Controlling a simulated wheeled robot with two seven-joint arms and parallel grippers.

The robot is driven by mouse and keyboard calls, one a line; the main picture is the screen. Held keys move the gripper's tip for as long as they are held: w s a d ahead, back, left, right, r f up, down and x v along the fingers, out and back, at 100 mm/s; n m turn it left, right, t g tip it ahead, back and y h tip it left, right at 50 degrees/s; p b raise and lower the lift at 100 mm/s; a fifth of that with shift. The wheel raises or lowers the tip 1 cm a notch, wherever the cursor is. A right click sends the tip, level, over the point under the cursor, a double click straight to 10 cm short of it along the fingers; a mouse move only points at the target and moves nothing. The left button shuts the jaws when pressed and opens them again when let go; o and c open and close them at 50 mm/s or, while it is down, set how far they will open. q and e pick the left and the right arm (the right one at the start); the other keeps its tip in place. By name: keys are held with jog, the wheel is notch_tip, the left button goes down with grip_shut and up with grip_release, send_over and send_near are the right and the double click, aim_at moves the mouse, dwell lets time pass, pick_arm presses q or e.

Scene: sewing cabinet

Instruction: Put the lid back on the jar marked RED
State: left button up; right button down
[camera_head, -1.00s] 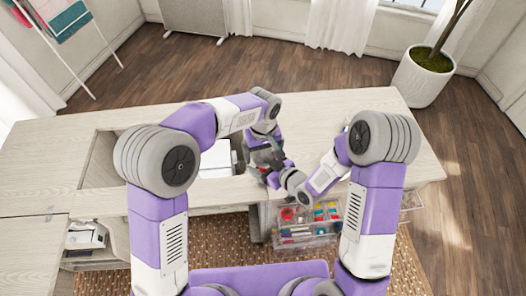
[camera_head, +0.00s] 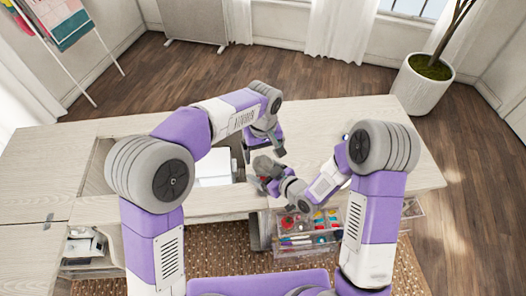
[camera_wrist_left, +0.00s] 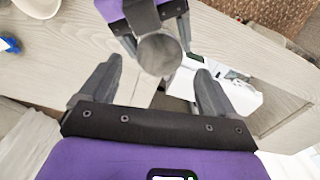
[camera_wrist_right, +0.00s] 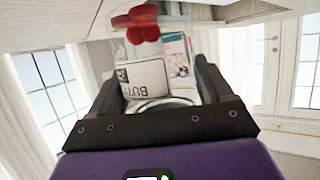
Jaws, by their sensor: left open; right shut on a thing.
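My right gripper (camera_wrist_right: 158,85) is shut on a clear jar (camera_wrist_right: 183,50) over the cabinet top. Red pieces (camera_wrist_right: 140,22) show at the far end of the jar. My left gripper (camera_wrist_left: 157,75) is open and empty. In the left wrist view a grey round top (camera_wrist_left: 160,54) lies between and beyond its fingers, at the right gripper; I cannot tell whether it is the lid. In the head view the left gripper (camera_head: 263,147) is just above the right one (camera_head: 262,172).
A white machine (camera_head: 214,167) sits in the cabinet opening. A clear drawer organiser (camera_head: 300,245) with coloured items sticks out in front. A potted plant (camera_head: 422,85) stands behind right.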

aim_at(263, 163)
pick_arm(q)
jog(key=shift+s+d+r+n, duration=0.1)
jog(key=shift+d+r+n, duration=0.1)
jog(key=shift+r+n, duration=0.15)
jog(key=shift+w+a+r+n, duration=0.15)
jog(key=shift+r+n, duration=0.35)
jog(key=shift+r, duration=0.15)
jog(key=shift+w+a+r+n, duration=0.1)
jog(key=shift+w+r+n, duration=0.05)
jog(key=shift+r+n, duration=0.4)
notch_tip(263, 163, down, 8)
jog(key=c, duration=1.1)
jog(key=shift+r+m, duration=0.1)
jog(key=shift+m, duration=1.7)
